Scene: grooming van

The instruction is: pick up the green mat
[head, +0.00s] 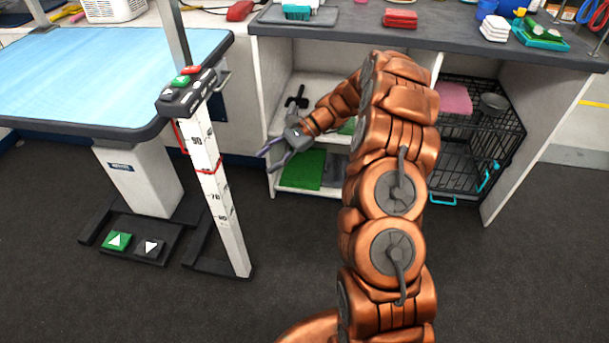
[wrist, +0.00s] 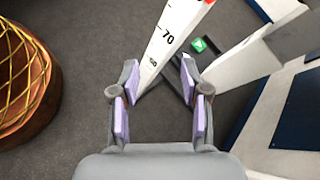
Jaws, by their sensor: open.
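A flat green mat (head: 302,170) lies on the low shelf of the open cabinet under the counter. It is not visible in the wrist view. Another green piece (head: 347,127) shows on the shelf above, partly hidden behind my arm. My gripper (head: 268,160) is in front of the cabinet opening, a little left of the green mat in the head view. In the wrist view my gripper (wrist: 158,78) has its purple-padded fingers spread, with nothing between them, and points toward the measuring post and floor.
A white measuring post (head: 213,185) stands just left of my gripper; it also shows in the wrist view (wrist: 172,35). A blue-topped grooming table (head: 90,75) is at left. A black wire crate (head: 470,150) is in the right bay.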

